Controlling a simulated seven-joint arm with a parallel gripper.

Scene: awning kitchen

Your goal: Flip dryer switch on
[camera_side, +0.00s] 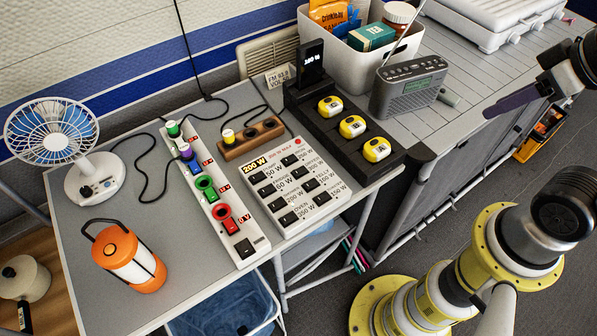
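A white switch panel (312,212) lies on the grey table, marked 200 W at its top left, with a small red light at its top right. It carries two columns of black rocker switches (276,205) with watt labels. The small names are too blurred to say surely which switch is the dryer's, and the rocker positions are hard to tell. My gripper (512,101) is at the upper right, far from the panel and above the floor beside the grey cabinet. One dark purple finger shows, pointing left; its opening cannot be made out.
A white strip with coloured plugs (208,190) lies left of the panel. A wooden block (250,140) stands behind it. A black charger with yellow units (352,127) and a grey radio (408,88) lie between panel and gripper. An orange lantern (128,255) and fan (50,131) stand left.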

